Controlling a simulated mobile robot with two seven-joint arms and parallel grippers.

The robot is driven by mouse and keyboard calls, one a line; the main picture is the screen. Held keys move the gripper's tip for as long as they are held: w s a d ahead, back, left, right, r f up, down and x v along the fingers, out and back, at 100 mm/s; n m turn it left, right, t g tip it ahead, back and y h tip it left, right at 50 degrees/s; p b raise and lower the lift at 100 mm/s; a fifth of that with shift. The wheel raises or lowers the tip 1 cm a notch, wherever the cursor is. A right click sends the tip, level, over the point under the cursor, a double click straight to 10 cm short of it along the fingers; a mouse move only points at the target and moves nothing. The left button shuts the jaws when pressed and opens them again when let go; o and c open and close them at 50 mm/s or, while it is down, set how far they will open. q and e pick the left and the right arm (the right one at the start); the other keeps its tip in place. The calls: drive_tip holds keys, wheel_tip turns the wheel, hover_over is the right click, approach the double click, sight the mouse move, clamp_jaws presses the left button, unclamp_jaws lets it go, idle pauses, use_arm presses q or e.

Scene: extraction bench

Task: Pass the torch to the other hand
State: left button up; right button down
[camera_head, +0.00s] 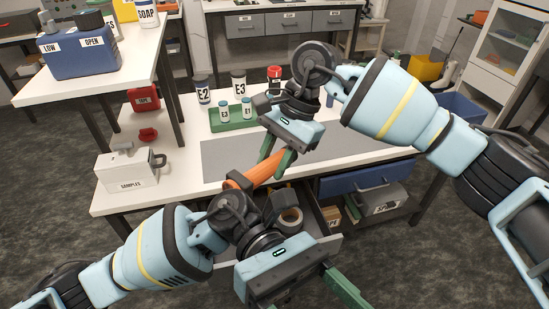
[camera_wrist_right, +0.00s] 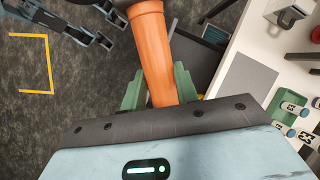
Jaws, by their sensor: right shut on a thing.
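The torch (camera_head: 255,172) is an orange cylinder held in the air in front of the bench. My right gripper (camera_head: 270,166) is shut on it, with green fingers on either side of the barrel. In the right wrist view the orange barrel (camera_wrist_right: 155,55) runs up from between the fingers to a dark end at the top edge. My left gripper (camera_head: 310,296) is lower and nearer the camera, below the torch and apart from it. One green finger stands out wide at its right end; the other is mostly cut off by the bottom edge. It looks open and empty.
The white bench (camera_head: 185,180) holds a grey mat (camera_head: 225,158), a green rack (camera_head: 232,124) with small vials, labelled bottles and a samples box (camera_head: 130,171). A blue drawer (camera_head: 365,178) is at right.

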use_arm(q)
drive_tip(key=w+n+t+h, duration=1.2)
drive_tip(key=n+t+h, duration=0.3)
drive_tip(key=n, duration=1)
drive_tip(key=w+a+f+n+t+y, duration=0.35)
drive_tip(key=f+n+t+y, duration=0.25)
drive_tip(key=n+t, duration=0.35)
drive_tip(key=w+a+f+n+t+y, duration=0.35)
drive_tip(key=f+n+t+y, duration=0.25)
drive_tip(key=n+t, duration=0.3)
drive_tip(key=s+a+f+n+g+y, duration=0.1)
drive_tip(key=s+a+f+n+y, duration=0.1)
drive_tip(key=a+f+n+y, duration=0.45)
drive_tip(key=s+a+f+n+g+y, duration=0.2)
drive_tip(key=s+a+f+n, duration=0.15)
drive_tip(key=f, duration=0.65)
drive_tip(key=s+a+f+n+g+y, duration=0.2)
drive_tip(key=s+a+f+n+g, duration=0.1)
drive_tip(key=s+f, duration=0.3)
drive_tip(key=s+a+f+n+g+y, duration=0.2)
drive_tip(key=s+a+f+n+g, duration=0.1)
drive_tip(key=s+a+f, duration=0.2)
drive_tip(key=s+f, duration=0.2)
drive_tip(key=s, duration=0.1)
drive_tip(key=shift+s+a+f, duration=0.15)
drive_tip(key=shift+s+a, duration=0.15)
drive_tip(key=shift+s, duration=0.05)
drive_tip(key=shift+y, duration=0.25)
